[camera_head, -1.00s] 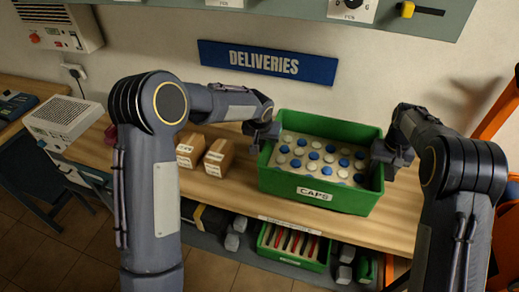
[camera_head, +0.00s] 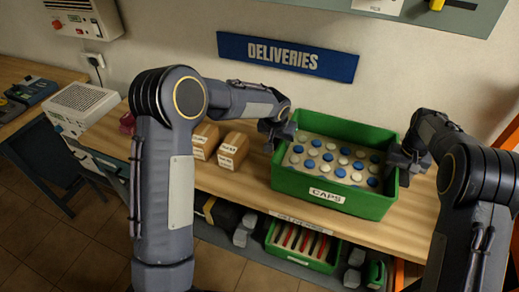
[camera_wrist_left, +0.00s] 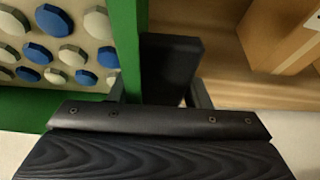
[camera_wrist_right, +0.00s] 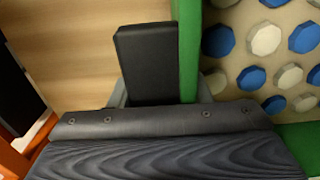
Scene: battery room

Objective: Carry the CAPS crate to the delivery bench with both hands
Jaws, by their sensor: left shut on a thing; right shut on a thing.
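The green CAPS crate (camera_head: 290,184), holding several blue and white caps, is at the delivery bench (camera_head: 235,185) under the DELIVERIES sign. Whether its base touches the bench top is hard to tell. My left gripper (camera_head: 279,136) is shut on the crate's left wall; the wall runs between its fingers in the left wrist view (camera_wrist_left: 135,50). My right gripper (camera_head: 405,160) is shut on the right wall, which shows in the right wrist view (camera_wrist_right: 188,50). The crate looks level.
Small cardboard boxes (camera_head: 233,150) stand on the bench left of the crate. A lower shelf holds a green crate of red-handled things (camera_head: 300,246). A white vented box (camera_head: 83,108) is at the left. An orange post (camera_head: 508,135) is at the right.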

